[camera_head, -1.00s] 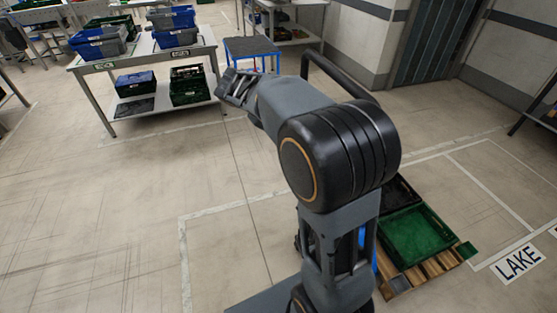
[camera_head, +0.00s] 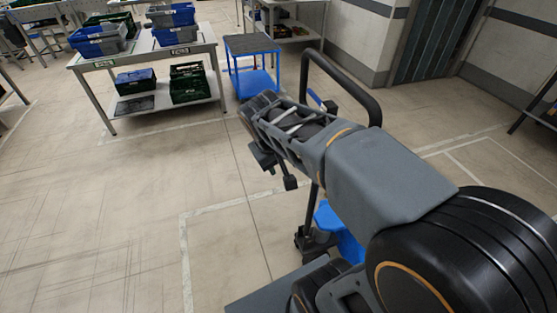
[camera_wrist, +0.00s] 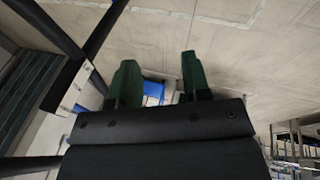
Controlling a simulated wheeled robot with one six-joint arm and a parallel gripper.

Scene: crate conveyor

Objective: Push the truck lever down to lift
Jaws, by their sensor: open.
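The truck's black loop handle (camera_head: 352,80) stands upright behind my forearm in the head view. A small dark and blue part (camera_head: 329,105) shows inside the loop; it may be the lever, but it is too small to be sure. The truck's blue body (camera_head: 340,230) shows low behind my arm, mostly hidden. My gripper (camera_head: 274,170) is to the left of the handle, apart from it, pointing down-left. In the wrist view my gripper (camera_wrist: 158,65) has its two green fingers apart with nothing held. Dark bars cross the upper left there.
A grey table (camera_head: 145,57) with blue and green crates stands at the back left. A blue trolley (camera_head: 252,62) stands behind the handle. A wall with a dark door (camera_head: 425,45) is at the back right. The floor on the left is clear.

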